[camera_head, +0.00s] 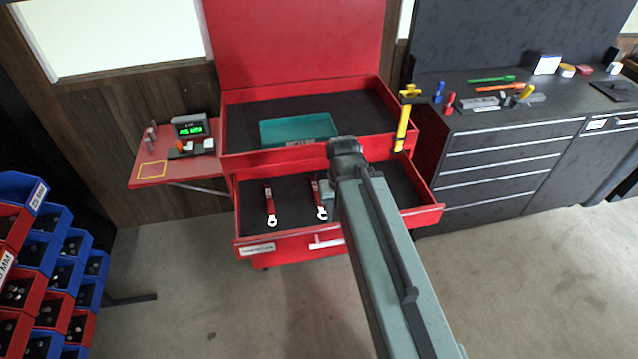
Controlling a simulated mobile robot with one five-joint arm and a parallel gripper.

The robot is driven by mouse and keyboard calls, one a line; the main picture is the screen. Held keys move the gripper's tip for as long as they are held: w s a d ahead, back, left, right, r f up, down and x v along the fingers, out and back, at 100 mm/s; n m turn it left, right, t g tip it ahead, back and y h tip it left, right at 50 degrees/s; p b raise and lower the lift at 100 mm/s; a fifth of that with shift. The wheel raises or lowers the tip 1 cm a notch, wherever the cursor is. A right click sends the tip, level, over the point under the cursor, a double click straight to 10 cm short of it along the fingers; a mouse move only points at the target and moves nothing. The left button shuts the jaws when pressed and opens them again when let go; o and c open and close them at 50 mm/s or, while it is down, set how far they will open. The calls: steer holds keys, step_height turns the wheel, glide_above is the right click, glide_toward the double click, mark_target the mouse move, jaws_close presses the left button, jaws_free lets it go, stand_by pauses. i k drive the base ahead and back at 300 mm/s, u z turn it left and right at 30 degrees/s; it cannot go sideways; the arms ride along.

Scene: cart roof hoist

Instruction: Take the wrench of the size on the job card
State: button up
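Two red-handled wrenches with pale ring ends lie in the open drawer (293,222) of the red tool cart. The left wrench (269,205) is in plain view. The right wrench (319,200) lies close beside my arm in the picture, which may cover more of the drawer. No size marks can be read on them. My arm reaches from the bottom right to above the cart. My gripper is hidden behind the arm, so its fingers cannot be made out. I cannot pick out a readable job card.
A teal tray (297,130) sits in the cart's top. A yellow tool (402,126) stands at its right edge. A red side shelf (155,171) holds a green-lit display (190,126). Blue and red bins (52,250) stand left, a dark workbench (500,124) right. Floor in front is clear.

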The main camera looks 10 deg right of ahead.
mark_target(270, 207)
steer(key=z, duration=0.05)
steer(key=i, duration=0.95)
steer(key=u, duration=0.05)
